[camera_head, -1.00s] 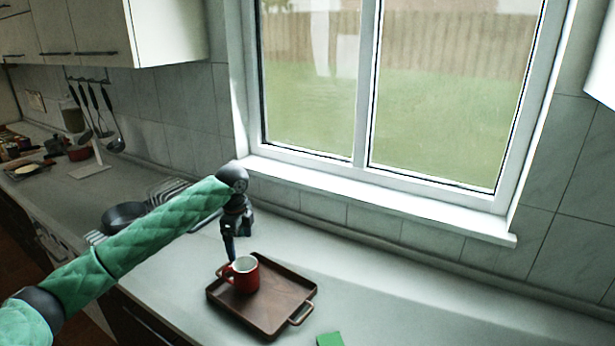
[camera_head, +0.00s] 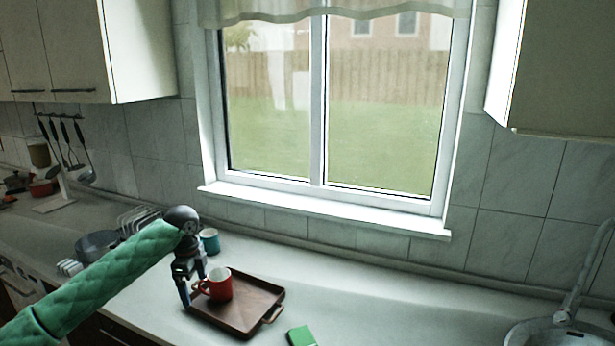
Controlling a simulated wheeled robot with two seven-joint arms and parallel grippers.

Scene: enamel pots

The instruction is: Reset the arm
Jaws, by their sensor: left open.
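My left arm (camera_head: 108,282) in its green quilted sleeve comes in from the lower left. My left gripper (camera_head: 189,297) points down at the left edge of the brown tray, beside the red mug; its jaws are open. The red mug (camera_head: 220,287) stands upright on the tray, its handle toward the gripper. I cannot tell whether a finger touches the handle. The brown wooden tray (camera_head: 262,293) lies on the counter. My right gripper is not in view.
A teal mug (camera_head: 210,241) stands behind the gripper. A dark pan (camera_head: 97,245) and a dish rack are at left. A green block (camera_head: 301,336) lies in front of the tray. A sink with faucet (camera_head: 565,328) is at right. The counter behind the tray is clear.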

